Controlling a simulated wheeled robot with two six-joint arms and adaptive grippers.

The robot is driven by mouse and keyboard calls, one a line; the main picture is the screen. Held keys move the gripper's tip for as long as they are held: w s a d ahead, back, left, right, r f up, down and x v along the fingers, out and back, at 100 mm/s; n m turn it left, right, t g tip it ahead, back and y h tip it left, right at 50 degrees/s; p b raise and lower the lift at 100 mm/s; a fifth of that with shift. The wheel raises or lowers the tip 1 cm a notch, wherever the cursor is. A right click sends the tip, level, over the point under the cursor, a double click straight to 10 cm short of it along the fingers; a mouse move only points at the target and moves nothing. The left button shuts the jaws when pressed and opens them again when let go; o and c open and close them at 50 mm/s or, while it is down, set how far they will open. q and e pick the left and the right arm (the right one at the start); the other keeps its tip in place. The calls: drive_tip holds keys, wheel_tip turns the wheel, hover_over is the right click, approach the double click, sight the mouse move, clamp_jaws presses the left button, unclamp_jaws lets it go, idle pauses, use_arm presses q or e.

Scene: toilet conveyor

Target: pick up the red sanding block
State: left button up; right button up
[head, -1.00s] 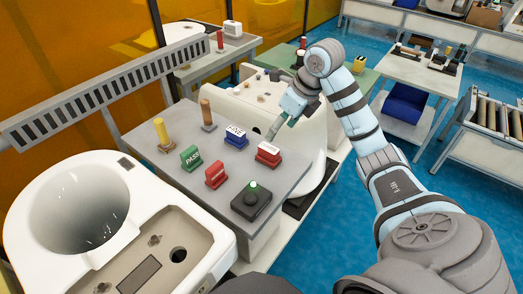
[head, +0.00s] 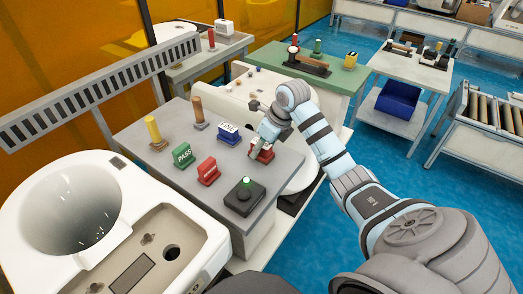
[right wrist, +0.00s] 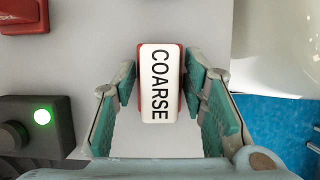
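The red sanding block (head: 266,154) stands on the grey tabletop, with a white top marked COARSE in the right wrist view (right wrist: 160,84). My right gripper (right wrist: 160,88) is open, with one teal finger on each side of the block. A narrow gap shows at the left finger; the right finger is very close to the block, and contact there is unclear. In the head view my right gripper (head: 258,147) partly covers the block. My left gripper is not in view.
A blue block with a white top (head: 229,134) stands left of the gripper. A green PASS stamp (head: 183,155), a red stamp (head: 208,171) and a black button box with a green light (head: 245,196) share the table. White toilet bodies (head: 75,205) flank it.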

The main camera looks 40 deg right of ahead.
drive_tip(key=c, duration=0.6)
wheel_tip(320, 180, up, 10)
drive_tip(key=shift+w+r+p, duration=0.1)
drive_tip(key=shift+r+p, duration=0.05)
drive_tip(key=shift+p, duration=0.85)
wheel_tip(320, 180, up, 10)
drive_tip(key=p, duration=0.8)
drive_tip(key=shift+p, duration=0.4)
